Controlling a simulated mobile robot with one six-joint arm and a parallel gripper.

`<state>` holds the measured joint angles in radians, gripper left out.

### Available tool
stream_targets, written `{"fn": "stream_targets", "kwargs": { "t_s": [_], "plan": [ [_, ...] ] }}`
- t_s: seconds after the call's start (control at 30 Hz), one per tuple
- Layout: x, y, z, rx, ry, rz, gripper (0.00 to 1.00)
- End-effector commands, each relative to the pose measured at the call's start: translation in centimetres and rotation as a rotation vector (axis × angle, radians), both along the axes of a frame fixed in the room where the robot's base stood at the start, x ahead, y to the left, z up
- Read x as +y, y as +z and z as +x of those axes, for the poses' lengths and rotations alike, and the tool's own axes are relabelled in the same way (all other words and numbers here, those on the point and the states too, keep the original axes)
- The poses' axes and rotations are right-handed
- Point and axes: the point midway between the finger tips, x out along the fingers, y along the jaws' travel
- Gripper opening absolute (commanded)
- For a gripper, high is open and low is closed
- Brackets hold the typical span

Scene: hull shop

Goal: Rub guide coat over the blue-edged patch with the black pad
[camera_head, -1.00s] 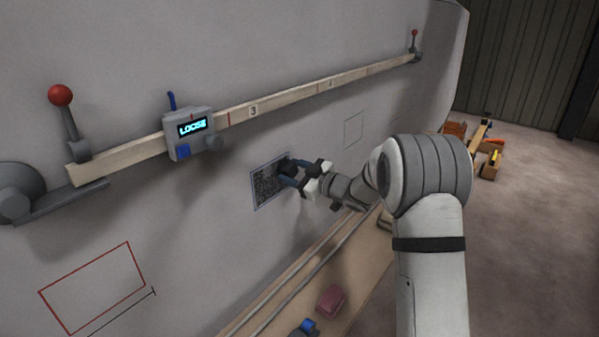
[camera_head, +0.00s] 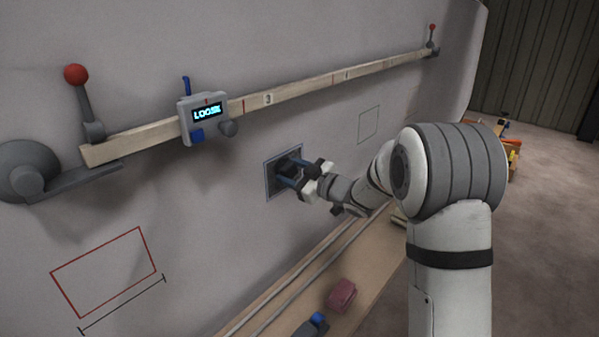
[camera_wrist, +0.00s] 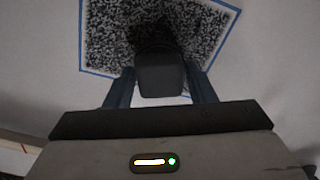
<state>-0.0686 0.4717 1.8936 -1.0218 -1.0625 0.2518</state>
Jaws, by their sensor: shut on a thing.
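The blue-edged patch (camera_wrist: 105,45) is on the grey hull side, its inside covered with dark speckle; it also shows in the head view (camera_head: 269,181). My gripper (camera_head: 292,174) is at the patch, shut on the black pad (camera_wrist: 160,75). In the wrist view the pad sits between the two blue fingers (camera_wrist: 162,90), over the lower middle of the patch. A darker smudge lies just beyond the pad. The pad's face is hidden, so I cannot tell whether it touches the hull.
A wooden batten (camera_head: 300,92) runs above the patch, carrying a grey box (camera_head: 205,115) that reads LOOSE. A red-outlined rectangle (camera_head: 105,272) is at lower left, a thin grey one (camera_head: 369,124) right of the patch. A bench below holds a dark red block (camera_head: 341,294).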

Motion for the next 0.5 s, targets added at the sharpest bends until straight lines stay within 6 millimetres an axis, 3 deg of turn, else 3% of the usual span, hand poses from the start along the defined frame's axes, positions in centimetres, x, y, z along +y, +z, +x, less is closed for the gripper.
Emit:
{"fn": "stream_targets", "kwargs": {
  "t_s": [0.5],
  "plan": [
    [1.9, 0.0, -2.3, -0.001, 0.000, 0.001, 0.30]
  ]
}}
